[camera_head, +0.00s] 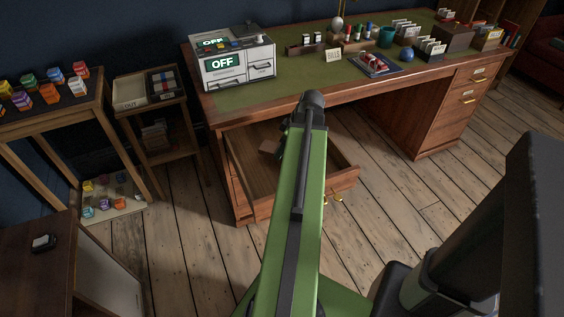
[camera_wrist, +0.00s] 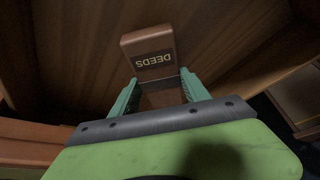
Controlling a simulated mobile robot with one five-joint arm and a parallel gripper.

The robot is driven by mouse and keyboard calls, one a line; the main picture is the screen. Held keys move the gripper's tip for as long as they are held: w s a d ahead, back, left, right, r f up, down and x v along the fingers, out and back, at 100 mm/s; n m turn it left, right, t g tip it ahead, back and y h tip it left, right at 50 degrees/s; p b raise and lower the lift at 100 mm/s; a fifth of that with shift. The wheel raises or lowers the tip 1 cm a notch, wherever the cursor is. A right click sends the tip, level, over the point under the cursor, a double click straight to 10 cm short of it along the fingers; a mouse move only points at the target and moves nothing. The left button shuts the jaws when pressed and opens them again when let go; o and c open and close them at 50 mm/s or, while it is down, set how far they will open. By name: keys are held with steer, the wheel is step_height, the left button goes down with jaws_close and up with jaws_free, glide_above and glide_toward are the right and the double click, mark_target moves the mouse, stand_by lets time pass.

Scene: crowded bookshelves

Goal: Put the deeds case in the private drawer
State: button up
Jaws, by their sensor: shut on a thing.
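The deeds case (camera_wrist: 148,52) is a brown block with a dark label reading DEEDS, upside down in the wrist view. My gripper (camera_wrist: 160,92) is shut on it, with a teal finger on each side. The open drawer (camera_head: 240,170) is pulled out of the desk's left pedestal, and its wooden inside (camera_wrist: 235,35) fills much of the wrist view. My arm hides most of the gripper and part of the drawer there. I cannot tell whether the case touches the drawer bottom.
The desk (camera_head: 300,82) with a green top stands behind the drawer. It bears a white device (camera_head: 235,62) reading OFF, stamps and card boxes. A small side table (camera_head: 150,105) with trays stands left of the drawer. Bare floor (camera_head: 400,195) lies to the right.

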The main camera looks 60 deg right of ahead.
steer(key=shift+w+a+f, duration=0.1)
steer(key=shift+w+f, duration=0.05)
steer(key=shift+w, duration=0.15)
step_height(320, 180, down, 4)
steer(key=b, duration=0.4)
steer(key=shift+f, duration=0.2)
steer(key=shift+r, duration=0.25)
steer(key=shift+f, duration=0.25)
steer(key=o, duration=1.5)
steer(key=shift+r, duration=0.1)
